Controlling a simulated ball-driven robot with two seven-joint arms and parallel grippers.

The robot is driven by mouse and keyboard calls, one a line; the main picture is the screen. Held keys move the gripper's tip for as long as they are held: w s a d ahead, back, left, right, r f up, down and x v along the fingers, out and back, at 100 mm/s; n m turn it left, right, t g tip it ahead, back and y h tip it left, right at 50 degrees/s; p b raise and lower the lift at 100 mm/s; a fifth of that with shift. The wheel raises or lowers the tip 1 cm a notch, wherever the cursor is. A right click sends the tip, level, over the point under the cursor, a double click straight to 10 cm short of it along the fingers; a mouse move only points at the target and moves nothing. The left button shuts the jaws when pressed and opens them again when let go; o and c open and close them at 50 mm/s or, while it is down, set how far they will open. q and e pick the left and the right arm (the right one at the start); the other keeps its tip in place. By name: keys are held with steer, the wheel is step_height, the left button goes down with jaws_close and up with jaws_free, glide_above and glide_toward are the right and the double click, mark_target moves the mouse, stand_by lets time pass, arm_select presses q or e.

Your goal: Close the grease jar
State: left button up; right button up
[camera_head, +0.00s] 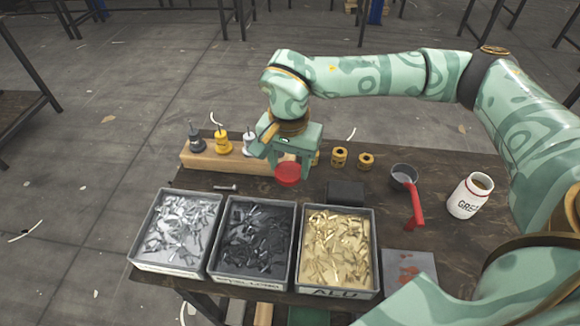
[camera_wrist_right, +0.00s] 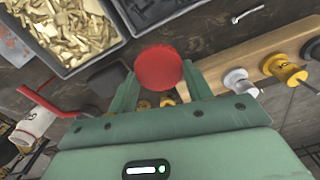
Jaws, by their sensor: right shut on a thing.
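The white grease jar (camera_head: 469,195) stands upright and open on the right side of the table, with brownish grease visible in its mouth. Its lettering "GRE" faces front. My right gripper (camera_head: 287,162) is shut on a round red lid (camera_head: 288,173), held above the table near the wooden block, well left of the jar. In the wrist view the red lid (camera_wrist_right: 158,68) sits between the two green fingers, and the jar (camera_wrist_right: 36,124) shows at the left edge. My left gripper is not in view.
A wooden block (camera_head: 215,157) holds several tools. Yellow rings (camera_head: 366,160), a dark block (camera_head: 345,194) and a red-handled pot (camera_head: 404,176) lie between lid and jar.

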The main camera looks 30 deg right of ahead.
steer(key=s+a+r+n, duration=0.1)
steer(key=s+r+n, duration=0.2)
steer(key=s+n, duration=0.6)
steer(key=shift+s+a+n, duration=0.15)
steer(key=shift+s+n, duration=0.15)
steer(key=shift+n, duration=0.2)
